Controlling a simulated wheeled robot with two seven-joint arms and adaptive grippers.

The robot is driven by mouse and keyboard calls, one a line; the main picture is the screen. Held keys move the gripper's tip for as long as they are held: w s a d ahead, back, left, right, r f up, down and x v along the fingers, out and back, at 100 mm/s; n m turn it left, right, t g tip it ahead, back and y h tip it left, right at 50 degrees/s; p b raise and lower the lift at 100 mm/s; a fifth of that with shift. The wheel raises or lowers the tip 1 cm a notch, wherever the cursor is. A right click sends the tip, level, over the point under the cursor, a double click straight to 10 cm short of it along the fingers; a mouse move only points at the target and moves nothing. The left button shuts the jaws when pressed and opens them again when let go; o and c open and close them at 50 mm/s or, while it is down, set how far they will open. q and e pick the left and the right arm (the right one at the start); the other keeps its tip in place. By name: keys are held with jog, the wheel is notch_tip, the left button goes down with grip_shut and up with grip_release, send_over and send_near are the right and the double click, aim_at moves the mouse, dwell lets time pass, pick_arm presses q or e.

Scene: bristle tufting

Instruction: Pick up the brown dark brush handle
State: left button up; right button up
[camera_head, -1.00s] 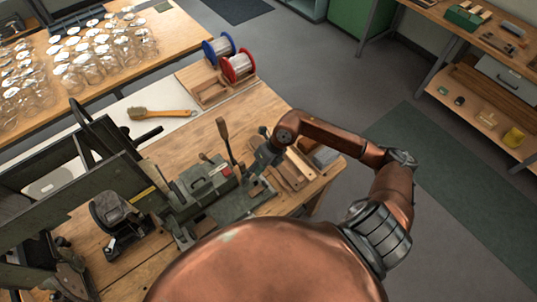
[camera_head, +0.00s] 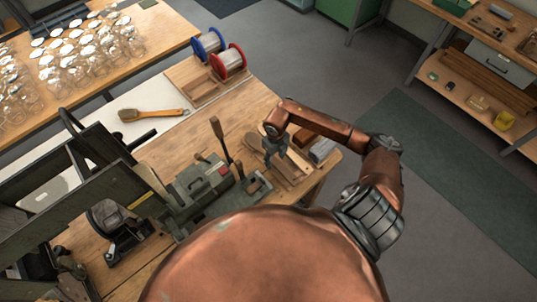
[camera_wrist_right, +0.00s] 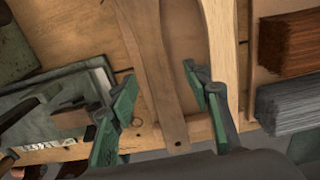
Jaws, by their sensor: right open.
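The dark brown brush handle (camera_wrist_right: 155,70) lies flat on the bench in the right wrist view, its narrow end towards my gripper. In the head view its broad part (camera_head: 253,144) shows just left of the gripper. My right gripper (camera_wrist_right: 160,112) is open, its green fingers on either side of the narrow end, with nothing held. It also shows in the head view (camera_head: 275,155), over the handles. I cannot tell whether the fingers touch the handle. My left gripper is not in view.
A pale wooden handle (camera_wrist_right: 223,45) lies close to the right finger. Brown bristles (camera_wrist_right: 290,45) and grey bristles (camera_wrist_right: 290,106) lie further right. A green-grey machine (camera_head: 203,183) with an upright lever stands left. A finished brush (camera_head: 150,114) and wire spools (camera_head: 228,61) are further back.

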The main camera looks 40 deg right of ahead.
jog(key=shift+f, duration=0.1)
grip_shut()
dwell(0.5)
